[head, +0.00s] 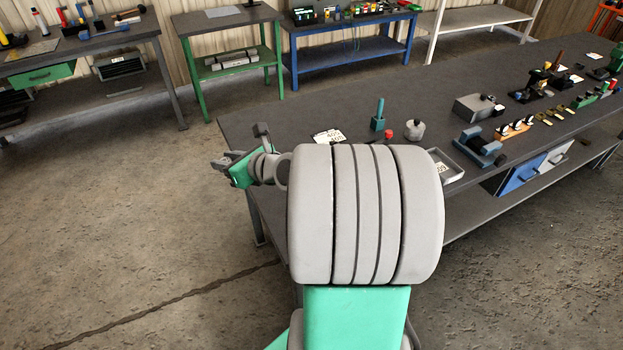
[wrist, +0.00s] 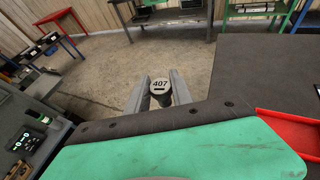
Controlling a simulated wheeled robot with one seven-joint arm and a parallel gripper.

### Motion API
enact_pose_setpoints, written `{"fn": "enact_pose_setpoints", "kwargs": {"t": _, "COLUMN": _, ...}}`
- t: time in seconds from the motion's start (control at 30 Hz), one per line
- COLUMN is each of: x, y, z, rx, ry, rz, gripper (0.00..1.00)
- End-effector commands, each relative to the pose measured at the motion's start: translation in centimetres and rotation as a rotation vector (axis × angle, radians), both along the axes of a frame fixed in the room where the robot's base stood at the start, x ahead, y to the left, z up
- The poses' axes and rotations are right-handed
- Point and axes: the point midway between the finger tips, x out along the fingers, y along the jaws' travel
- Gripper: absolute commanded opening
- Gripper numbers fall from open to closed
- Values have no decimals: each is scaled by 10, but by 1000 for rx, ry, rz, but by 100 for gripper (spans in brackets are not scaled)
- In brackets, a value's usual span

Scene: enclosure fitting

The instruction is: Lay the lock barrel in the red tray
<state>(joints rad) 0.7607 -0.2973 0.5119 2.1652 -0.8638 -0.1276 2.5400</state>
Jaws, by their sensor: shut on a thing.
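The lock barrel (wrist: 160,86) is a small round piece with a pale face marked 407 and a dark slot below the number. My gripper (wrist: 158,92) is shut on it, one grey finger on either side, and the marked face points toward the wrist camera. The red tray (wrist: 285,122) shows only in part at the right of the wrist view, cut off by the frame and my green wrist part. The barrel is apart from the tray, to its left. In the head view my gripper (head: 224,163) is past the bench's left end; the barrel cannot be made out and the tray is hidden.
The long dark bench (head: 268,120) carries a teal post (head: 378,116), a grey knobbed weight (head: 415,131), a grey tray (head: 446,165) and a blue clamp (head: 480,148). White number cards (head: 329,136) lie near my arm. Open concrete floor (head: 130,200) is at the left.

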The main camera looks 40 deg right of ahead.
Motion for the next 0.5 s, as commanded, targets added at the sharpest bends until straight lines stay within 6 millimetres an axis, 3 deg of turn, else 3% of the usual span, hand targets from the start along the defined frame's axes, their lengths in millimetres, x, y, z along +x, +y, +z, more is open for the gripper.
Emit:
{"fn": "enact_pose_setpoints", "kwargs": {"t": 0.03, "x": -7, "y": -35, "z": -13, "rx": 2, "ry": -2, "rz": -43, "gripper": 0}}
{"fn": "enact_pose_setpoints", "kwargs": {"t": 0.1, "x": -21, "y": -78, "z": -17, "rx": 6, "ry": -4, "rz": -85, "gripper": 0}}
{"fn": "enact_pose_setpoints", "kwargs": {"t": 0.3, "x": -87, "y": -185, "z": -27, "rx": -8, "ry": -8, "rz": -191, "gripper": 0}}
{"fn": "enact_pose_setpoints", "kwargs": {"t": 0.4, "x": -118, "y": -217, "z": -29, "rx": -20, "ry": -7, "rz": -223, "gripper": 0}}
{"fn": "enact_pose_setpoints", "kwargs": {"t": 0.5, "x": -139, "y": -233, "z": -29, "rx": -29, "ry": -5, "rz": -240, "gripper": 0}}
